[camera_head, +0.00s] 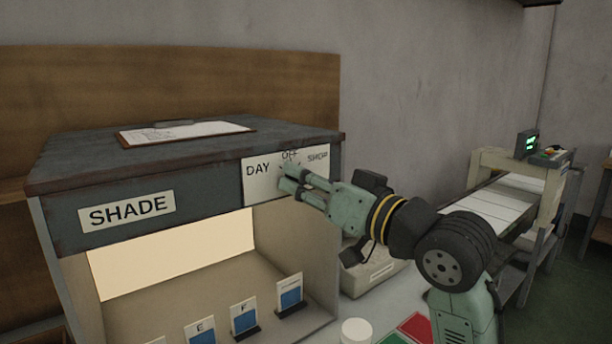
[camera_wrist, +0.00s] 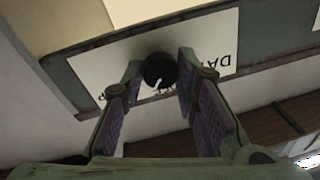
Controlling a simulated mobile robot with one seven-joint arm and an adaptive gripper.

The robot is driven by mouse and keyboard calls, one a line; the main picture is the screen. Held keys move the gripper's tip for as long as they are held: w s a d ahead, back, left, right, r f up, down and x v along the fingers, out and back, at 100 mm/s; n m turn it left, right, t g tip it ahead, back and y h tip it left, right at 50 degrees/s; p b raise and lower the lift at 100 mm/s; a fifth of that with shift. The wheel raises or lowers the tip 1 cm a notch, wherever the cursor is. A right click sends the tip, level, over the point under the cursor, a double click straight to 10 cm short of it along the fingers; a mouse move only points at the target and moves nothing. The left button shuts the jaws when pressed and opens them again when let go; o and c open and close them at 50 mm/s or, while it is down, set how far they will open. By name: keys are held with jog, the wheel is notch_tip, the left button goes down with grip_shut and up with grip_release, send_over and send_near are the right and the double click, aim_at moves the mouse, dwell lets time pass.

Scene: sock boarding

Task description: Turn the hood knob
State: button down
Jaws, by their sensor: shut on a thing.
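The hood (camera_head: 215,222) is a grey box with a lit interior and a SHADE label on its front. A white dial plate (camera_head: 257,187) on its front reads DAY, OFF and SHOW. My gripper (camera_head: 289,182) reaches the plate from the right, and its fingers hide the knob in the head view. In the wrist view, the round black knob (camera_wrist: 159,69) sits between the tips of my gripper (camera_wrist: 160,78), which is shut on it. The plate appears upside down there (camera_wrist: 100,75). The knob's white pointer mark points down, slightly left, toward the partly hidden lettering at the plate's lower edge.
A clipboard with paper (camera_head: 185,132) lies on the hood's top. Several small blue-and-white cards (camera_head: 290,294) stand inside the hood. A white jar (camera_head: 356,331) and a light bin (camera_head: 372,272) are below my arm. A conveyor-like machine (camera_head: 505,205) stands at right.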

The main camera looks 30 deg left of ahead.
jog(key=shift+m, duration=0.7)
jog(key=shift+p, duration=0.3)
jog(key=c, duration=1.3)
grip_release()
jog(key=shift+d, duration=0.1)
jog(key=v, duration=1.2)
jog(key=shift+f, duration=0.15)
